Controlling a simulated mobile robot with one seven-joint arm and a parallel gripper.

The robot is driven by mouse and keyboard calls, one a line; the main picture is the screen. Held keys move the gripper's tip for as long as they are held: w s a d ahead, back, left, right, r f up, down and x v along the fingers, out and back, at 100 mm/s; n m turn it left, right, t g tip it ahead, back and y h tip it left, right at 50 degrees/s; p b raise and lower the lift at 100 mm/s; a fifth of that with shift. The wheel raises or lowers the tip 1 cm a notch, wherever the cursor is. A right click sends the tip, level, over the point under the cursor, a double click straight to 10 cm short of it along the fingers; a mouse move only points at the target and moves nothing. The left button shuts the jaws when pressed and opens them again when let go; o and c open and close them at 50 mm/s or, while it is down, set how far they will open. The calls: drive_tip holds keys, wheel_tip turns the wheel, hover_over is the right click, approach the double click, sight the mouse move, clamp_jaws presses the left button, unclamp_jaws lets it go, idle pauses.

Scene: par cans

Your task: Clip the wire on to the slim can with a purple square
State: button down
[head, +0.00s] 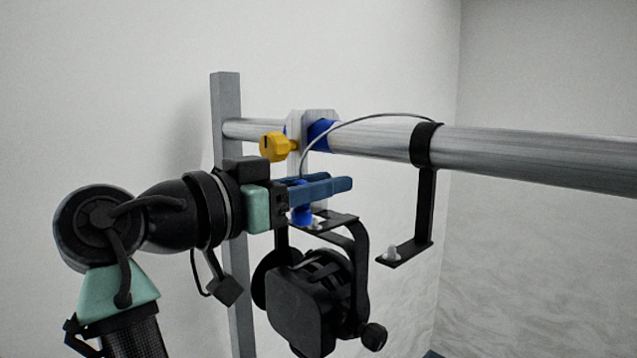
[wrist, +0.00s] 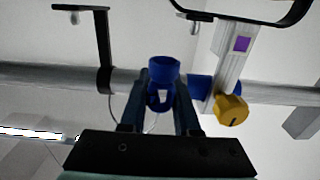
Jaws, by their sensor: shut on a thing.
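My gripper (head: 343,187), with dark blue fingers, is shut on a blue clip (wrist: 163,68) and holds it just below the pipe. The clip shows below the fingers in the head view (head: 303,214). A thin grey wire (head: 365,117) arches from near my fingers to the black bracket on the pipe. The black can (head: 300,308) hangs below my gripper, its yoke (head: 358,262) partly behind the fingers. The purple square (wrist: 242,44) is on the grey metal hanger above the yoke, to the right of the clip in the wrist view.
A horizontal metal pipe (head: 530,158) runs from the grey post (head: 226,95). The hanger's clamp has a yellow knob (head: 275,147) just above my gripper. An empty black bracket (head: 426,200) hangs to the right. There is free room between it and the can.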

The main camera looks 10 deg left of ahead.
sight(330, 223)
drive_tip(key=shift+w+d+p, duration=0.1)
drive_tip(key=shift+w+p, duration=0.6)
drive_tip(key=shift+w, duration=2)
drive_tip(key=shift+w+d+f+b, duration=0.1)
drive_tip(key=shift+f+b, duration=0.3)
drive_tip(key=shift+b, duration=0.15)
drive_tip(key=shift+f+b, duration=0.95)
drive_tip(key=shift+f, duration=0.05)
idle(0.5)
drive_tip(key=c, duration=0.6)
unclamp_jaws()
drive_tip(key=shift+o, duration=0.2)
drive_tip(key=b+v, duration=0.6)
drive_tip(key=v, duration=0.7)
